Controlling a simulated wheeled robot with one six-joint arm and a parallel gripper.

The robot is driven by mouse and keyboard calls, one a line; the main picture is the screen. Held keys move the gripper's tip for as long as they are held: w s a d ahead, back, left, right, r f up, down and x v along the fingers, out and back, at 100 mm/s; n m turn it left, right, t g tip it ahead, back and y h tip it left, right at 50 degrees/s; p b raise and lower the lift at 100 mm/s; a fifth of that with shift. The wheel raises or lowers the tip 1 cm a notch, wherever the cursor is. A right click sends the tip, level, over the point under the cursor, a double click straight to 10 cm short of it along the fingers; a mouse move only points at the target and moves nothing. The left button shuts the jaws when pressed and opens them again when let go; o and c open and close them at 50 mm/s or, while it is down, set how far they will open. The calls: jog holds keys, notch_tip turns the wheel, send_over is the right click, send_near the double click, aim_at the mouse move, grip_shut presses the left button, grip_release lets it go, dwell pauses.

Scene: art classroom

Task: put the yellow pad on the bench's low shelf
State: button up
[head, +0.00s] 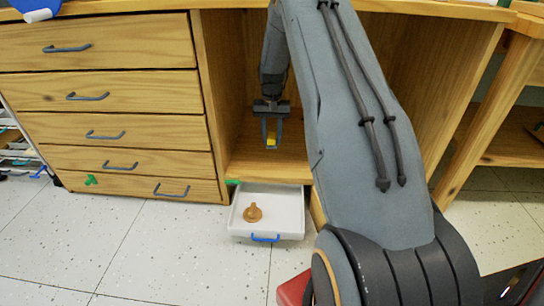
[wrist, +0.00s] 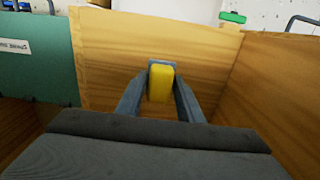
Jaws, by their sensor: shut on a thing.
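My gripper (head: 271,134) reaches down into the bench's open bay and is shut on the small yellow pad (head: 272,142). In the wrist view the yellow pad (wrist: 161,83) sits between the two grey fingers. The bench's low shelf (head: 255,167) is a bare wooden board at the bottom of the bay. The pad shows in front of the shelf area in the head view. I cannot tell for sure whether it touches the board. My arm hides much of the bay's right part.
Below the shelf, a white drawer (head: 283,222) is pulled out with a brown knobbed object (head: 253,212) in it. Closed wooden drawers (head: 110,92) stand to the left. The bay's wooden walls (head: 222,80) flank the arm closely.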

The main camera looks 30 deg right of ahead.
aim_at(272, 161)
notch_tip(272, 161, down, 8)
jog(key=b, duration=0.3)
jog(key=shift+f+b, duration=0.2)
jog(key=shift+b, duration=0.15)
jog(key=shift+f, duration=0.15)
jog(key=o, duration=1.1)
jog(key=shift+c, duration=0.2)
notch_tip(272, 161, up, 8)
jog(key=p, duration=0.4)
